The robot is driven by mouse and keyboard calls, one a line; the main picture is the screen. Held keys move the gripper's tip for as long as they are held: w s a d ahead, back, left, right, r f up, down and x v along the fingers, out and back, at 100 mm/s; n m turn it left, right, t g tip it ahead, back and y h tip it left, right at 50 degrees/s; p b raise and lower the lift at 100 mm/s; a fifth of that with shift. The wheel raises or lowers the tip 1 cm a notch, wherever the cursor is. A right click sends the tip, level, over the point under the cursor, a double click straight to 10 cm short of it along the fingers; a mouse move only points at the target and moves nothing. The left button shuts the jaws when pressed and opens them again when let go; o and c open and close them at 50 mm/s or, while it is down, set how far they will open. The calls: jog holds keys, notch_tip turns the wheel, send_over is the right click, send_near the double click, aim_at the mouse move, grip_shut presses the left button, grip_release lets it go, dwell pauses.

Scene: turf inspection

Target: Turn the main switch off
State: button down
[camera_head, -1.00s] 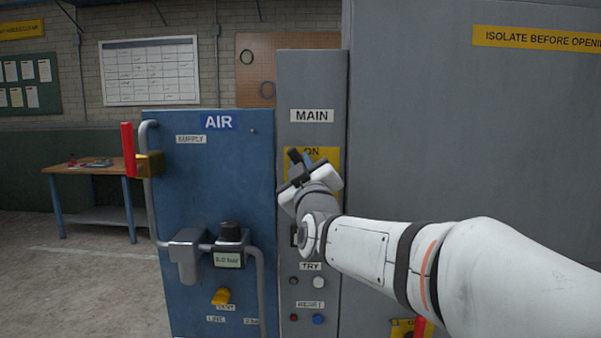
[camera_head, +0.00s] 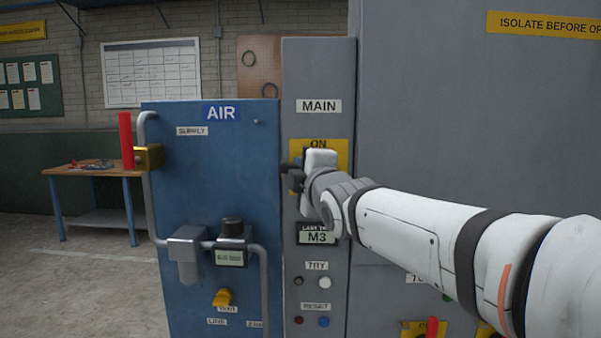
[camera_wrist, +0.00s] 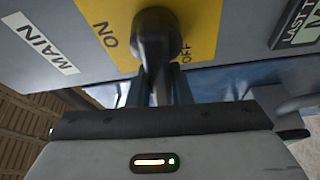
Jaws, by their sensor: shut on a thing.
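The main switch is a black handle (camera_wrist: 156,42) on a yellow plate (camera_wrist: 108,15) marked ON and OFF, seen close in the wrist view. In the head view the yellow plate (camera_head: 336,148) sits under the MAIN label (camera_head: 319,106) on a grey panel, and my gripper hides most of the switch. My gripper (camera_head: 292,174) is at the plate, its fingers shut on the handle; in the wrist view the fingers (camera_wrist: 160,92) lie either side of it. The handle's exact angle between ON and OFF is hard to tell.
A blue AIR panel (camera_head: 215,140) with a red lever (camera_head: 126,140), a gauge box (camera_head: 231,256) and a yellow knob (camera_head: 222,297) stands close at left. Below the switch are an M3 display (camera_head: 317,236) and several buttons. A large grey cabinet (camera_head: 440,120) fills the right.

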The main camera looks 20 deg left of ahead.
jog(key=shift+f+n, duration=0.4)
jog(key=shift+f+g, duration=0.1)
jog(key=shift+g, duration=0.2)
jog(key=c, duration=1.3)
grip_release()
jog(key=shift+s, duration=0.15)
jog(key=shift+r, duration=0.25)
jog(key=shift+s, duration=0.1)
jog(key=v, duration=0.7)
jog(key=shift+s+d+f+b, duration=0.1)
jog(key=shift+s+d+b, duration=0.2)
jog(key=shift+b, duration=0.1)
